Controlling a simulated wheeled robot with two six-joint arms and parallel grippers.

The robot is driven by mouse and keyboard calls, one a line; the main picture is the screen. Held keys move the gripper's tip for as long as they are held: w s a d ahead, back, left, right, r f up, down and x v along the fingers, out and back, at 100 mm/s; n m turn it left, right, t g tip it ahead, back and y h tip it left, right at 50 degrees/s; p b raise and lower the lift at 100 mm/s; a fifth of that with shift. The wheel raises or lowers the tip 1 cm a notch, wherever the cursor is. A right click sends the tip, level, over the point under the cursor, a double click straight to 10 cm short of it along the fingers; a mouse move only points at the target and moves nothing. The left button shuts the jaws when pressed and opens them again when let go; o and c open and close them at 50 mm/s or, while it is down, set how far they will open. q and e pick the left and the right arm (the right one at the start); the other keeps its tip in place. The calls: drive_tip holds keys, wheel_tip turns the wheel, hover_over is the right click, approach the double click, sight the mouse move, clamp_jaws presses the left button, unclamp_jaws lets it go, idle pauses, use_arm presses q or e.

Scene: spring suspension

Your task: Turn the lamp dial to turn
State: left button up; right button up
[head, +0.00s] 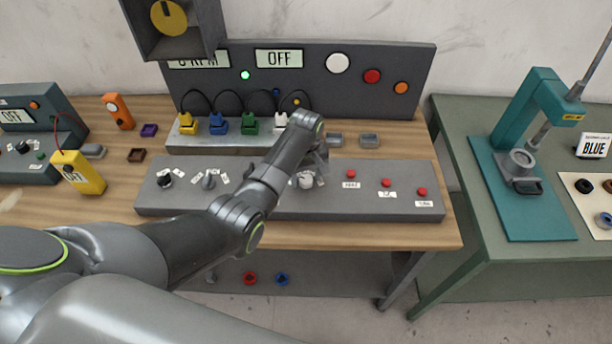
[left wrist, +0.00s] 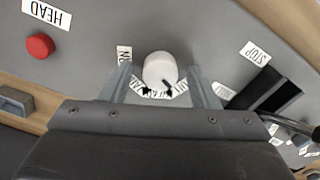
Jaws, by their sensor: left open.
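The lamp dial, a white round knob (head: 306,182), sits on the sloped grey control panel (head: 240,205). In the left wrist view the white knob (left wrist: 160,70) has small labels around it, partly hidden and hard to read. My left gripper (head: 314,172) reaches over the panel from behind the knob. In the left wrist view its two fingers (left wrist: 160,80) are apart, one on each side of the knob, with gaps visible. I cannot tell how deep the fingertips are beside it. My right gripper is not in view.
A black knob (head: 165,181) and a grey knob (head: 210,181) are on the panel's left. Several red buttons, including one labelled HEAD (left wrist: 40,46), are beside the white knob. A display reading OFF (head: 279,58) stands behind, and coloured clamps sit on a grey block (head: 190,143).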

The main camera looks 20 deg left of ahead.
use_arm(q)
drive_tip(key=shift+c, duration=0.4)
drive_tip(key=c, duration=0.9)
